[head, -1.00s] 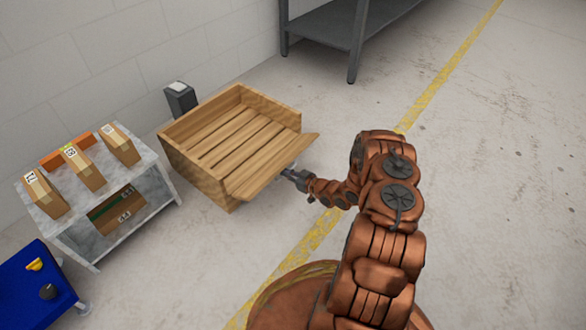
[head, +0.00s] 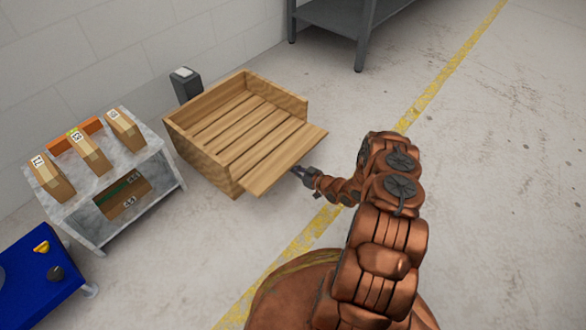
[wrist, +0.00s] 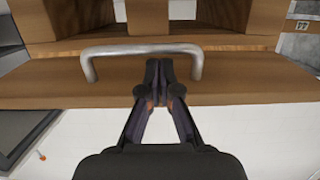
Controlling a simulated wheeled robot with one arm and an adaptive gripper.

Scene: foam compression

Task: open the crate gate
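The wooden crate (head: 205,161) stands on the floor near the wall, its slatted inside open to view. Its gate (head: 283,159) is swung out and down on the side toward my arm, lying nearly flat. In the wrist view the gate (wrist: 50,87) carries a grey metal U-shaped handle (wrist: 115,50). My gripper (wrist: 158,75) has its fingertips together at the middle of the handle, just below the bar in the picture. I cannot tell whether they touch it. In the head view my gripper (head: 300,172) is beside the gate's outer edge.
A grey table (head: 80,210) with several cardboard boxes stands left of the crate. A blue surface (head: 25,290) is at the lower left. A dark post (head: 186,85) stands behind the crate, a grey shelf (head: 335,18) at the top. The floor (head: 490,190) at right is clear.

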